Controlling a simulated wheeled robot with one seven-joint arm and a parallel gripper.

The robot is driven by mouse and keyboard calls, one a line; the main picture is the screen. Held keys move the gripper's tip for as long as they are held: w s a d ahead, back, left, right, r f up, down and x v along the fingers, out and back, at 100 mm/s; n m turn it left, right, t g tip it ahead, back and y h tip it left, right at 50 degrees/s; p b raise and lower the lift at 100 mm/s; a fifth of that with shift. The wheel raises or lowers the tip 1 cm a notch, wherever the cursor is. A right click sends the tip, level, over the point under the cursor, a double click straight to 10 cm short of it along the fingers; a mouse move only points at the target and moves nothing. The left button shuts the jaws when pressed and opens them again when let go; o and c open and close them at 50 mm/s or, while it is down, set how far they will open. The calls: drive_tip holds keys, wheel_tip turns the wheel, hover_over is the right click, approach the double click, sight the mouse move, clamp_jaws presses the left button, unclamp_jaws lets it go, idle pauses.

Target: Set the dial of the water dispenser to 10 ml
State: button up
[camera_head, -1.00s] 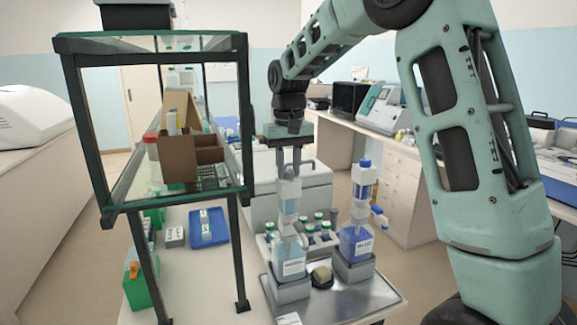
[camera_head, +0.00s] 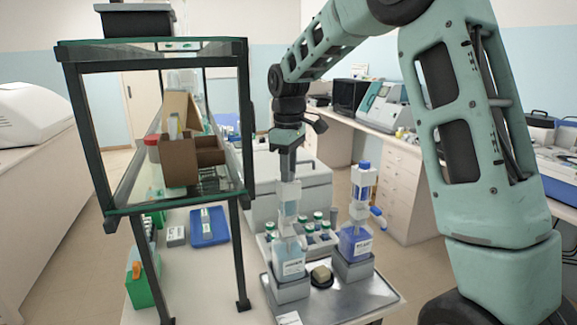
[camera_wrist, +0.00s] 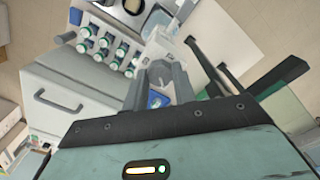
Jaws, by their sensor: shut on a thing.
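A dispenser bottle with pale liquid (camera_head: 289,258) stands upright in a grey holder on the metal tray, and appears to be the water dispenser. Its white and clear pump head (camera_head: 289,208) rises above the bottle. My gripper (camera_head: 289,176) points straight down and is shut on the top of this pump head, where the dial (camera_head: 289,187) appears to be. The fingers hide much of the dial, and its setting cannot be read. In the wrist view, my gripper (camera_wrist: 159,84) shows its two fingers close together. A second dispenser with blue liquid (camera_head: 355,240) stands to the right, apart from my gripper.
Several green-capped bottles (camera_head: 317,217) stand behind the dispensers. A glass shelf (camera_head: 128,195) with a brown box stands at left. A blue tray (camera_head: 208,238) lies below it.

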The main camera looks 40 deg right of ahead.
drive_tip(key=n+p, duration=0.1)
drive_tip(key=n, duration=0.3)
drive_tip(key=shift+r+n, duration=0.1)
drive_tip(key=shift+n, duration=0.2)
drive_tip(key=shift+n+p, duration=0.6)
drive_tip(key=shift+n, duration=1.3)
drive_tip(key=o, duration=1)
wheel_tip(320, 180, up, 17)
drive_tip(key=b, duration=0.3)
drive_tip(key=shift+r, duration=0.15)
